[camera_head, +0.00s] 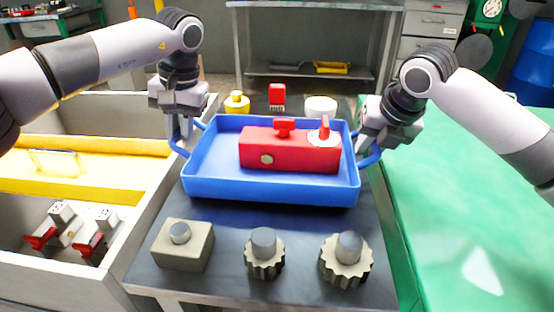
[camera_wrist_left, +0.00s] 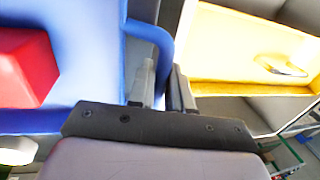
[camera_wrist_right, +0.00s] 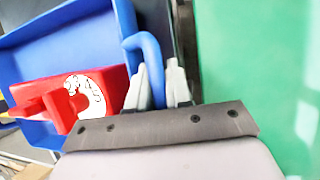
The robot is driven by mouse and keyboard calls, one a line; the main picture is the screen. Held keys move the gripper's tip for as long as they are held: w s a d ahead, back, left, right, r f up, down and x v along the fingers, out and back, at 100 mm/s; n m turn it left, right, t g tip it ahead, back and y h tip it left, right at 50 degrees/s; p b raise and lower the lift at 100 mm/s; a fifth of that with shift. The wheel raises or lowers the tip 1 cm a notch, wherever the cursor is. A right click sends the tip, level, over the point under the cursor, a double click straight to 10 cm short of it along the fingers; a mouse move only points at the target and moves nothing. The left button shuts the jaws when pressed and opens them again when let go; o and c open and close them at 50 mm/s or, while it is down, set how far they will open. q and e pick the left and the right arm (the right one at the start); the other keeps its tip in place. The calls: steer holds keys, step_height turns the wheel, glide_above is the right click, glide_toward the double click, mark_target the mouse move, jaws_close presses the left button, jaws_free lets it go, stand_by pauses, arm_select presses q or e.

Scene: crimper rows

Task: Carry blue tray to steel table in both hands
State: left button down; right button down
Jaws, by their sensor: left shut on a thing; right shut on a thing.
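The blue tray (camera_head: 205,178) is in the middle of the head view, over a dark-topped stand (camera_head: 215,278); whether it touches that top I cannot tell. It holds a red block-shaped thing (camera_head: 290,157) with red knobs. My left gripper (camera_head: 181,132) is shut on the tray's left handle, and the left wrist view shows that blue handle (camera_wrist_left: 160,45) at the fingers. My right gripper (camera_head: 368,148) is shut on the right handle, which also shows in the right wrist view (camera_wrist_right: 148,52). A steel table (camera_head: 310,4) with a lower shelf stands at the back.
Grey parts with round knobs, one square (camera_head: 183,250) and two toothed (camera_head: 265,262), stand in front of the tray. A yellow knobbed part (camera_head: 236,103) is behind it. A divided bin (camera_head: 70,105) is at the left, a green surface (camera_head: 470,220) at the right.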

arm_select(q)
steer(key=shift+a+f+b, duration=0.1)
steer(key=shift+f+b, duration=0.4)
steer(key=shift+f, duration=0.05)
arm_select(e)
steer(key=shift+d+f, duration=0.1)
steer(key=shift+f, duration=0.4)
arm_select(q)
steer(key=c, duration=1)
jaws_free()
steer(key=shift+c, duration=0.2)
arm_select(e)
steer(key=c, duration=1)
jaws_free()
steer(key=shift+f, duration=0.1)
steer(key=shift+c, duration=0.2)
